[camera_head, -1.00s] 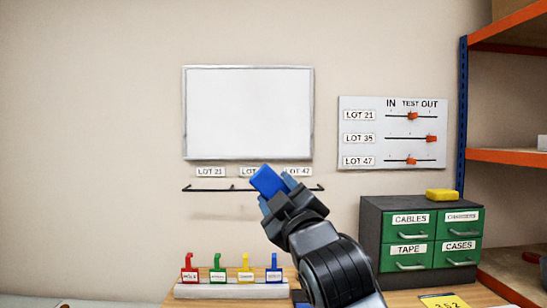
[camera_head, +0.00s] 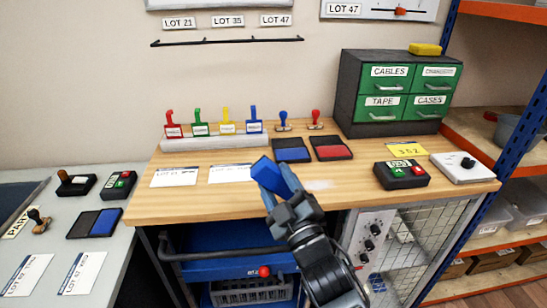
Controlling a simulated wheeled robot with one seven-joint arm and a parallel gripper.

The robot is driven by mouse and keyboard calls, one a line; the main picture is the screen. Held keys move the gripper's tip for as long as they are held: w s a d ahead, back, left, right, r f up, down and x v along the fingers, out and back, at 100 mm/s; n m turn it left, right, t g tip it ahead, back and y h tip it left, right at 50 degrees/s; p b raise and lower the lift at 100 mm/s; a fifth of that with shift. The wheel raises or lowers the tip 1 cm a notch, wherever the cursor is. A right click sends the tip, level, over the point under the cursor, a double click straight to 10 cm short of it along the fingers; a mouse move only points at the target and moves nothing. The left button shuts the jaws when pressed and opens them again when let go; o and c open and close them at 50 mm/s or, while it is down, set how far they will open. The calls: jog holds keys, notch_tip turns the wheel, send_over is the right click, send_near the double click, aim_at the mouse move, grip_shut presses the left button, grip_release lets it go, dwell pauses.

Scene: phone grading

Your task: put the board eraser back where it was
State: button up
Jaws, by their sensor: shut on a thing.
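My gripper (camera_head: 279,184) is shut on a blue block, which I take for the board eraser (camera_head: 266,172). It holds the block tilted, in front of the wooden bench top as seen from the head; whether they touch I cannot tell. The fingers hide part of the block. The whiteboard (camera_head: 235,4) shows only its lower edge at the top of the view. Below it are the LOT 21, LOT 35 and LOT 47 labels and a thin dark rail (camera_head: 228,41) with nothing on it.
The wooden bench (camera_head: 340,190) carries coloured tags, stamps, a blue pad (camera_head: 292,150), a red pad (camera_head: 331,147), cards and a button box (camera_head: 402,174). A green drawer cabinet (camera_head: 398,92) has a yellow block (camera_head: 425,49) on top. An orange shelf stands right, a grey table left.

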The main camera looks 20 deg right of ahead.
jog(key=s+f, duration=0.2)
jog(key=f, duration=0.7)
jog(key=s+f, duration=0.3)
jog(key=f, duration=0.6)
jog(key=shift+s+d, duration=0.2)
jog(key=shift+d, duration=0.05)
